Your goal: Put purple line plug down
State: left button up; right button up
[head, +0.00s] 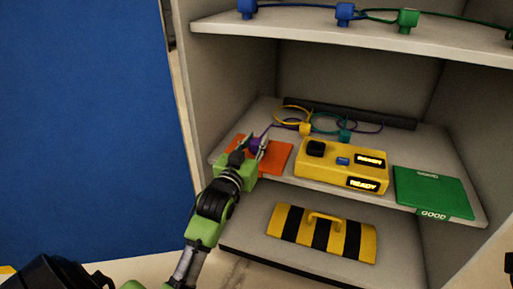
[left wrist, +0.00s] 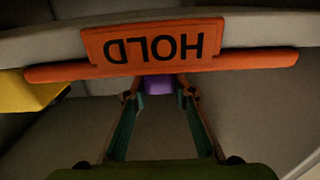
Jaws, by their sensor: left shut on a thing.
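The purple line plug (head: 255,144) is in my left gripper (head: 254,150), at the left end of the middle shelf. A purple cord runs from it toward the back of the shelf. The gripper is shut on the plug, over the orange HOLD mat (head: 278,156). In the left wrist view the purple plug (left wrist: 159,82) shows between the two fingertips, and the orange HOLD label (left wrist: 105,46) appears upside down beyond it. The gripper hides part of the mat, and I cannot tell whether the plug touches it. My right gripper does not show.
A yellow box (head: 325,172) with READY displays stands right of the mat. A green GOOD mat (head: 435,190) lies farther right. Yellow (head: 305,129) and teal (head: 345,136) plugs sit behind, by a dark bar (head: 350,114). A striped case (head: 321,233) stands below; the upper shelf (head: 300,29) overhangs.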

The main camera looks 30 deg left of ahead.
pick_arm(q)
jog(key=shift+f, duration=0.15)
jog(key=o, duration=1.1)
